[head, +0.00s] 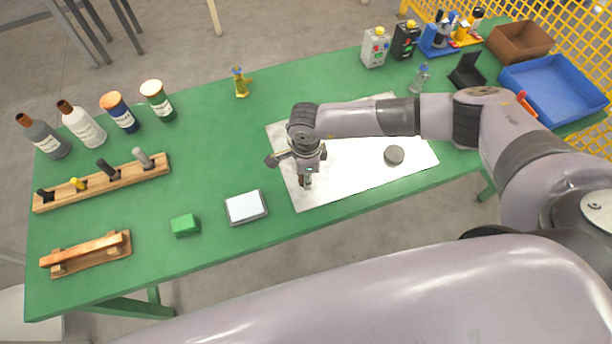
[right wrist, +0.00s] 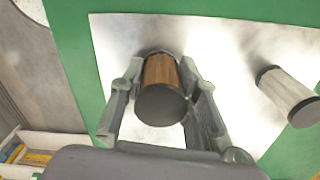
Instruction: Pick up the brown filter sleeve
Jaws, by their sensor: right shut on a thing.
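The brown filter sleeve (right wrist: 160,72) is a brown cylinder with a dark grey end cap, between the two fingers of my right gripper (right wrist: 160,108) in the right wrist view. The gripper is shut on it. In the head view my right gripper (head: 307,172) points down over the left part of a white sheet (head: 340,180), and a small brown part of the sleeve (head: 304,181) shows below it. Whether the sleeve touches the sheet cannot be told. My left gripper is not in view.
A grey-capped pale cylinder (head: 394,155) stands on the sheet to the right. A white-topped square tray (head: 246,207) and a green block (head: 185,225) lie left of the sheet. Bottles (head: 81,125) and a wooden tool rack (head: 104,181) are further left; a blue bin (head: 555,88) is far right.

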